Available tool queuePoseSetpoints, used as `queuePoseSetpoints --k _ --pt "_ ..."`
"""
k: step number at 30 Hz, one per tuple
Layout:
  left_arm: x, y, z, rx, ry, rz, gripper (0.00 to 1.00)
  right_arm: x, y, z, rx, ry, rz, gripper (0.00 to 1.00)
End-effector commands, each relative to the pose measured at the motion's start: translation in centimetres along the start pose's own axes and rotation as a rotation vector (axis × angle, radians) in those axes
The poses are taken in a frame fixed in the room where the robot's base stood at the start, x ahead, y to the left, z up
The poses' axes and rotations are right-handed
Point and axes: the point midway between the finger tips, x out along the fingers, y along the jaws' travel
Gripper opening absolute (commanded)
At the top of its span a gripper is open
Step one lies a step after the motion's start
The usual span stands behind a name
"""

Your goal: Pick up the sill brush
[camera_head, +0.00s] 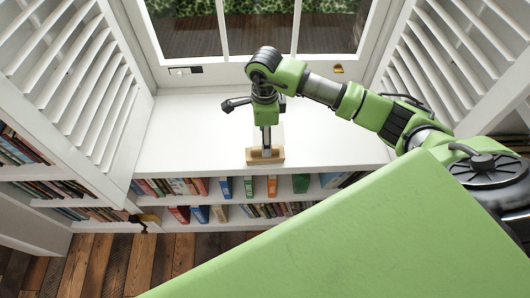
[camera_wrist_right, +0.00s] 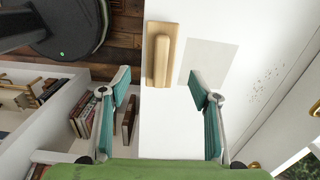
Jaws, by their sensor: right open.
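The sill brush (camera_head: 265,156) is a pale wooden block with a raised grip along it. It lies near the front edge of the white window sill (camera_head: 190,140). My right gripper (camera_head: 266,135) hangs over the sill, just above or behind the brush. In the right wrist view the brush (camera_wrist_right: 160,55) lies ahead of the open, teal-padded fingers (camera_wrist_right: 160,88), roughly in line with the gap between them. Nothing is between the fingers. Bristles are hidden. My left gripper is out of view.
Bookshelves (camera_head: 230,196) run below the sill's front edge. White louvred shutters (camera_head: 75,80) flank it. The window (camera_head: 255,28) is behind. In the wrist view, a pale rectangle (camera_wrist_right: 208,63) lies beside the brush and dark specks (camera_wrist_right: 262,83) dot the sill. The sill left of the gripper is clear.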

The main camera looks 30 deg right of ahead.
Motion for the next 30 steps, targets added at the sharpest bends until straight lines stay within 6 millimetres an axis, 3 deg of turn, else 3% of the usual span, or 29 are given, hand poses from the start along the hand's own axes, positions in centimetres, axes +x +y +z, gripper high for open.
queuePoseSetpoints --k 8,15,24,25,30 --pt "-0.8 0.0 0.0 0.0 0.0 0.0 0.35 2.2 0.1 0.0 0.0 -0.001 0.003 0.57" --pt "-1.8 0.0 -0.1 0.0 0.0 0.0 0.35 5.7 0.0 0.1 0.0 -0.002 0.003 0.57" --pt "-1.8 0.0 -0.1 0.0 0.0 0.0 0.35 6.5 -0.1 0.0 0.0 -0.002 -0.001 0.57" --pt "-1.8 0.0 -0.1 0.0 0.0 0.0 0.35 6.5 -0.1 0.0 0.0 -0.002 -0.001 0.54" --pt "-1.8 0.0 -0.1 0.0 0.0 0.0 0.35 6.5 -0.1 0.0 0.0 -0.002 -0.001 0.13"
